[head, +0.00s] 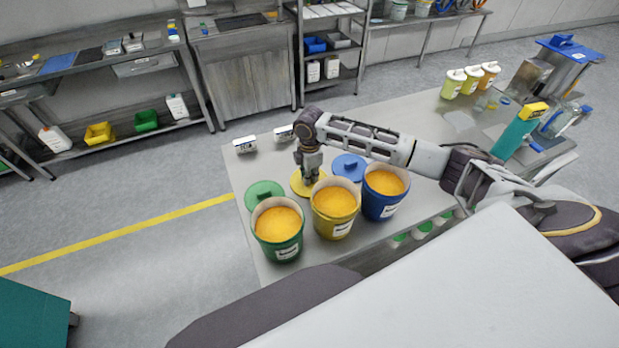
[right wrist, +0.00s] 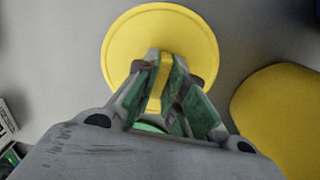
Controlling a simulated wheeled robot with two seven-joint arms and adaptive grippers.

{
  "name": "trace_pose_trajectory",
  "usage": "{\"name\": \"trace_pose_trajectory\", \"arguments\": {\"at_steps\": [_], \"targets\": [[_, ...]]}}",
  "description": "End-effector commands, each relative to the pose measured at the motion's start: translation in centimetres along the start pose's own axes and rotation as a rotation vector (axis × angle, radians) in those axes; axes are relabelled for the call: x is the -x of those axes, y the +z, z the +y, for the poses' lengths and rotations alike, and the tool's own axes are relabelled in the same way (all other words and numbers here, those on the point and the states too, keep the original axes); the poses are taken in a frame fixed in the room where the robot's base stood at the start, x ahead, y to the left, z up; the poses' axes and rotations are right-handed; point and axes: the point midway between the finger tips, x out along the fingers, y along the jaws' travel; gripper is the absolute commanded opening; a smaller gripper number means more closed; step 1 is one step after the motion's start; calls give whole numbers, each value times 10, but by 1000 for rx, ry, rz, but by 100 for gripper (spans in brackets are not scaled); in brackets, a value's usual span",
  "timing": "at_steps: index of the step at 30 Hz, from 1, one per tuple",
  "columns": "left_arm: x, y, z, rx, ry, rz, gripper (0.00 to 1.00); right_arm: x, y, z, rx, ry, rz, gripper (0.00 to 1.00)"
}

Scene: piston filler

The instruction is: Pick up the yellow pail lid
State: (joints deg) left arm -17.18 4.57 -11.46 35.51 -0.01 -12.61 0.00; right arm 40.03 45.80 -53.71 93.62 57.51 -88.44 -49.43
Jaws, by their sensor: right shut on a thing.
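The yellow pail lid (head: 299,186) is a flat round disc behind the yellow pail (head: 335,227) on the steel table. My right gripper (head: 311,172) points down over the lid and hides part of it. In the right wrist view the lid (right wrist: 121,48) lies under the fingers (right wrist: 161,80), which are shut on its raised yellow handle (right wrist: 161,75). I cannot tell whether the lid touches the table. The yellow pail is open and full of orange-yellow contents. My left gripper is not in view.
A green pail (head: 282,247) and a blue pail (head: 376,207), both open and filled, flank the yellow one. A green lid (head: 264,193) and a blue lid (head: 349,167) lie close behind. Small white boxes (head: 245,145) stand at the table's back left.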

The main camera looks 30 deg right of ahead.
Motion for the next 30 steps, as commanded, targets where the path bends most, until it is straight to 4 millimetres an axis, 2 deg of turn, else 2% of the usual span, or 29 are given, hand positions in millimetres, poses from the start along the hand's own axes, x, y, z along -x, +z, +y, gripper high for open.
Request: {"name": "trace_pose_trajectory", "arguments": {"at_steps": [8,21,30], "targets": [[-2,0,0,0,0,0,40,18,0,1,0,2,1,0],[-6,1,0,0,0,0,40,81,0,1,0,3,1,0],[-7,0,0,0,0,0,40,99,0,1,0,1,1,0]]}}
